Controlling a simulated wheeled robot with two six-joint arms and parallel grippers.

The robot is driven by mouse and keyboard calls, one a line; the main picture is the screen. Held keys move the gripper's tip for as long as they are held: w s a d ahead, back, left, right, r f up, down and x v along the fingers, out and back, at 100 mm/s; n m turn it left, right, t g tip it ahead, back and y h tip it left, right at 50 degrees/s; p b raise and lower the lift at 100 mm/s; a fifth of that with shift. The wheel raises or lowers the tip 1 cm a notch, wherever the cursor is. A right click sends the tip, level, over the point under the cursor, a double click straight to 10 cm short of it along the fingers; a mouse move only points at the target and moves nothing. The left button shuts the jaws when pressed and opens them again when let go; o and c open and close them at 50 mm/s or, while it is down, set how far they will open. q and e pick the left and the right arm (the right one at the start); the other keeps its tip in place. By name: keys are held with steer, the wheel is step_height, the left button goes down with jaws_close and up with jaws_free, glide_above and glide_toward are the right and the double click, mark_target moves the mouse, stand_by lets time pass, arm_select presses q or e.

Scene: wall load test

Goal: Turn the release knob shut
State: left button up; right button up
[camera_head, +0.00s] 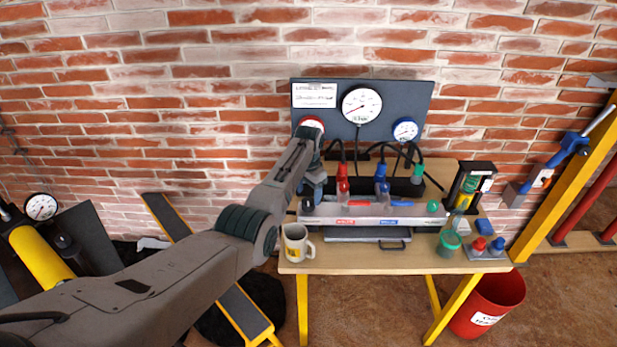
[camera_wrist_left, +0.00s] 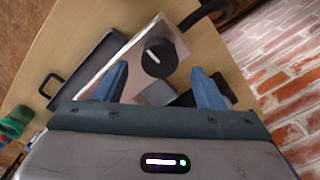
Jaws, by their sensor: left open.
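The release knob, a round black knob with a white line (camera_wrist_left: 159,57), sits on the light metal panel in the left wrist view. In the head view it is the dark knob (camera_head: 307,206) at the left end of the silver manifold panel (camera_head: 372,210). My left gripper (camera_wrist_left: 162,82) is open, with its two blue fingers on either side of the knob in the picture and nothing between them that I can see gripped. In the head view the gripper (camera_head: 312,190) is just above the knob, partly hidden by my arm. My right gripper is not in view.
A white mug (camera_head: 295,243) stands at the table's left front corner. Red and blue levers and hose fittings line the panel. A gauge board (camera_head: 405,100) stands behind. A red bin (camera_head: 490,300) is on the floor.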

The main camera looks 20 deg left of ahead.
mark_target(309, 201)
arm_select(q)
step_height(309, 201, up, 8)
steer(key=b, duration=0.1)
steer(key=shift+f, duration=0.15)
stand_by(0.4)
